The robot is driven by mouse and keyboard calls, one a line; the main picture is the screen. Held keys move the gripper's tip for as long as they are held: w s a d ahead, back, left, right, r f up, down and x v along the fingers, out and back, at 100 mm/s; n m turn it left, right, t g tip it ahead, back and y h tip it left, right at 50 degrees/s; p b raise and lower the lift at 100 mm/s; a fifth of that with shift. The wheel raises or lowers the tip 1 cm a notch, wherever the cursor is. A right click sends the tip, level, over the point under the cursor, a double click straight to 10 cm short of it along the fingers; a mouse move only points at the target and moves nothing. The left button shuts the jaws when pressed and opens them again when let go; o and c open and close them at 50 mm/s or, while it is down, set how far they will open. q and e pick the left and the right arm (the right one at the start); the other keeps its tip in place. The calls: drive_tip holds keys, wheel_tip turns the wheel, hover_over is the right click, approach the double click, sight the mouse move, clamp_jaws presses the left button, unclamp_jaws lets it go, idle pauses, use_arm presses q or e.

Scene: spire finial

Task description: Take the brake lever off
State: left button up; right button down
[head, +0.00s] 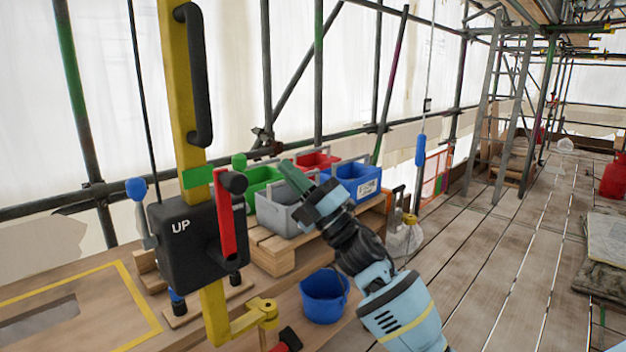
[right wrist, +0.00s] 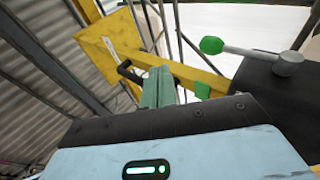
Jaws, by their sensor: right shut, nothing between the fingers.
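A black box (head: 190,238) marked UP is fixed to a yellow upright post. On its front is a red lever (head: 225,215) with a black knob, standing nearly upright. A lever with a green knob (head: 238,160) rises behind it; it also shows in the right wrist view (right wrist: 250,52). A lever with a blue knob (head: 137,188) is on the box's left side. No label shows which one is the brake. My right gripper (head: 294,178) is shut and empty, to the right of the box and apart from the levers; its green fingers show in the wrist view (right wrist: 158,88). My left gripper is out of view.
Green, grey (head: 287,212), red and blue (head: 358,182) crates stand on a pallet behind my right arm. A blue bucket (head: 323,296) is below. A black handle (head: 197,75) is up the post. Planks on the right are mostly clear; a ladder stands beyond.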

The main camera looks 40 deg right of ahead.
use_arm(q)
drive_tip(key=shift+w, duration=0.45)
use_arm(e)
drive_tip(key=s, duration=0.2)
drive_tip(key=s+d, duration=0.1)
drive_tip(key=s, duration=0.1)
drive_tip(key=shift+s+d+r, duration=0.1)
drive_tip(key=shift+s, duration=0.25)
